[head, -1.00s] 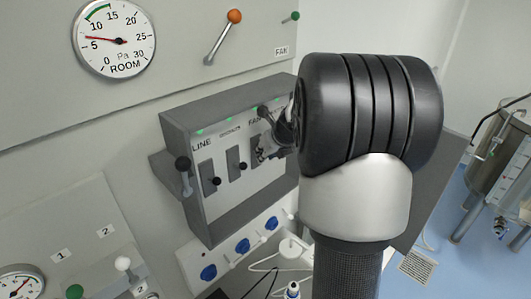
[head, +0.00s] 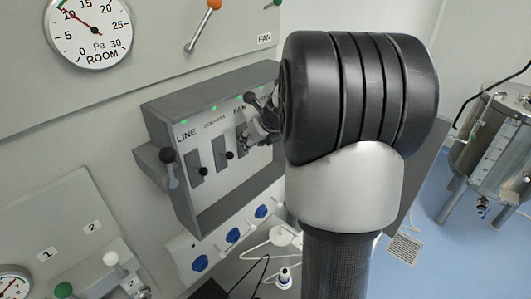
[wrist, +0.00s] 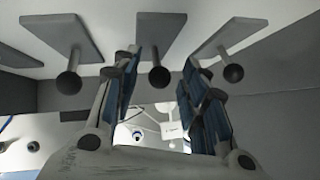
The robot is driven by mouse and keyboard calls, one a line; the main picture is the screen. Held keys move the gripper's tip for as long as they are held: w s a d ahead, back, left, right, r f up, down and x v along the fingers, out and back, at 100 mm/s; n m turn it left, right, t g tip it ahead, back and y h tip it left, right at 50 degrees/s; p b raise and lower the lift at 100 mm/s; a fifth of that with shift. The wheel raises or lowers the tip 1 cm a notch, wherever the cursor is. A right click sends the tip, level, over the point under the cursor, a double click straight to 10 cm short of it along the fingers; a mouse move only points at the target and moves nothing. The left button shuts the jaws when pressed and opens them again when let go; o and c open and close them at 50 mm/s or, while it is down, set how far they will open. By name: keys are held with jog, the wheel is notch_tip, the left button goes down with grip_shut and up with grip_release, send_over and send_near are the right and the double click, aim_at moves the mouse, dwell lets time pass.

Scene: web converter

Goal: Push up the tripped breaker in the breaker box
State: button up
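The grey breaker box (head: 235,185) is on the wall left of my arm in the head view. Its LINE breaker (head: 203,171) and the breaker right of it (head: 230,155) show black ball levers pointing low. My gripper (head: 264,122) is at the right half of the box, by the FAN label, partly hidden behind my own wrist. In the wrist view three ball levers stick out: a left one (wrist: 70,82), a middle one (wrist: 159,76) and a right one (wrist: 232,73). My gripper (wrist: 160,82) is open, with the middle ball between its fingertips; contact cannot be told.
Green lights show along the box's top edge. A side lever (head: 168,155) sticks out at its left. Blue sockets (head: 233,235) with cables are below. A pressure gauge (head: 88,30) and an orange-knobbed lever (head: 203,25) are above. A steel tank (head: 490,145) stands at right.

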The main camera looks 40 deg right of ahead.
jog(key=s+a, duration=0.2)
jog(key=s, duration=0.9)
jog(key=shift+s+a, duration=0.25)
jog(key=shift+a, duration=0.1)
